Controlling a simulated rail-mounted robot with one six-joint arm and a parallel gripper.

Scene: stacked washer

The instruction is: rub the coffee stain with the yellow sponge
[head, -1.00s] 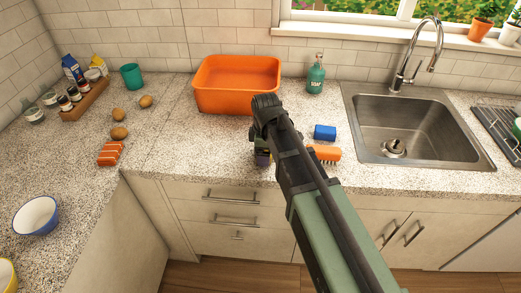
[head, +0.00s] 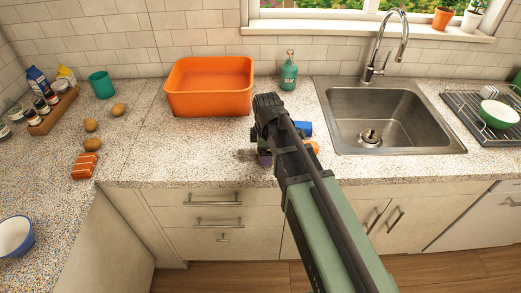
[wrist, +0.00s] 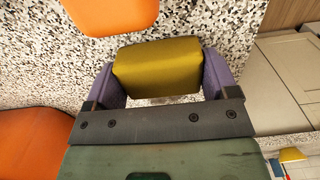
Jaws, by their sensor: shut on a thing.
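My gripper (head: 263,158) is low over the counter's front part, mostly hidden behind my arm in the head view. In the wrist view my gripper (wrist: 162,72) has its purple fingers shut on the yellow sponge (wrist: 157,68), one at each side. The sponge is close to the speckled counter; I cannot tell whether it touches. A faint brownish patch (head: 243,155) shows on the counter just left of the gripper in the head view. It may be the coffee stain, partly hidden by my gripper.
A blue block (head: 303,128) and an orange brush (head: 313,147), partly hidden, lie just right of my gripper. An orange basin (head: 210,108) and a soap bottle (head: 288,72) stand behind. The sink (head: 376,146) is to the right. Counter at left of the gripper is clear.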

